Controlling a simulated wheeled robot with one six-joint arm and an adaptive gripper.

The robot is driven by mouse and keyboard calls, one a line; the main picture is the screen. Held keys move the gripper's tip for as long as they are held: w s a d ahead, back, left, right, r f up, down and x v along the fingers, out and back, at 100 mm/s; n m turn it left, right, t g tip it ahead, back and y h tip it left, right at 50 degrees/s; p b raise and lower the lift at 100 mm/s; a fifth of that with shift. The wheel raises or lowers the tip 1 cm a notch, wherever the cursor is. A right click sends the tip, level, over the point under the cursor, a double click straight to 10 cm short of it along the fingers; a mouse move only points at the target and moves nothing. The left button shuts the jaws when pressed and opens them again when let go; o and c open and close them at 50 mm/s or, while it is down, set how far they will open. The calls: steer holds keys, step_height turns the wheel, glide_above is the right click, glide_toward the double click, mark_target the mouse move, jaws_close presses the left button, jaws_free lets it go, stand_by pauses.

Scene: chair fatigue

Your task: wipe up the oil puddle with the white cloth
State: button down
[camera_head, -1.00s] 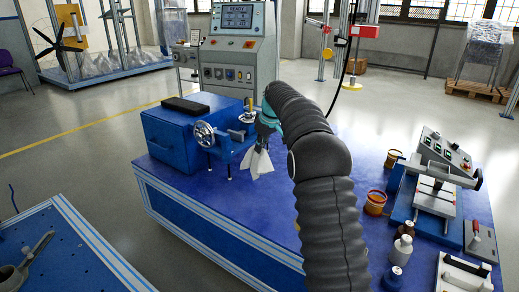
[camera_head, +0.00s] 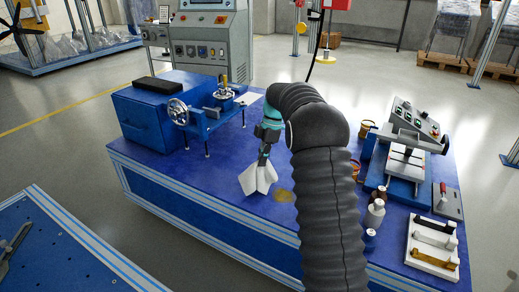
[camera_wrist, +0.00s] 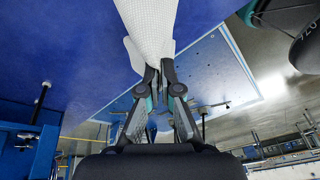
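The white cloth (camera_head: 257,179) hangs from my gripper (camera_head: 264,155) over the blue table top. In the wrist view the cloth (camera_wrist: 148,28) is pinched between the fingertips of my gripper (camera_wrist: 159,72), which is shut on it. The oil puddle (camera_head: 282,195) is a small yellowish-brown patch on the table, just right of the cloth in the head view. The cloth's lower edge is close to the table top; I cannot tell whether it touches. I cannot make out the puddle in the wrist view.
The blue table (camera_head: 215,185) is clear around the puddle. A blue machine with a handwheel (camera_head: 178,112) stands at the left. Bottles (camera_head: 375,213), a control box (camera_head: 413,122) and a white rack (camera_head: 432,246) stand at the right. A second blue table (camera_head: 60,250) is at the lower left.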

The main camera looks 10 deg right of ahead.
steer(key=shift+s+a+f+n+g+b, duration=0.15)
steer(key=shift+s+f+n+b, duration=0.2)
steer(key=shift+f+n+b, duration=0.95)
steer(key=shift+s+d+f+n+g+b, duration=0.15)
steer(key=shift+s+f+n+b, duration=0.45)
steer(key=shift+f, duration=1.25)
steer(key=shift+s+a+f+n+g+b, duration=0.15)
steer(key=shift+f+n+b, duration=0.5)
steer(key=shift+f+n, duration=0.75)
steer(key=shift+c, duration=1.6)
jaws_free()
steer(key=shift+f, duration=0.15)
steer(key=shift+f, duration=0.1)
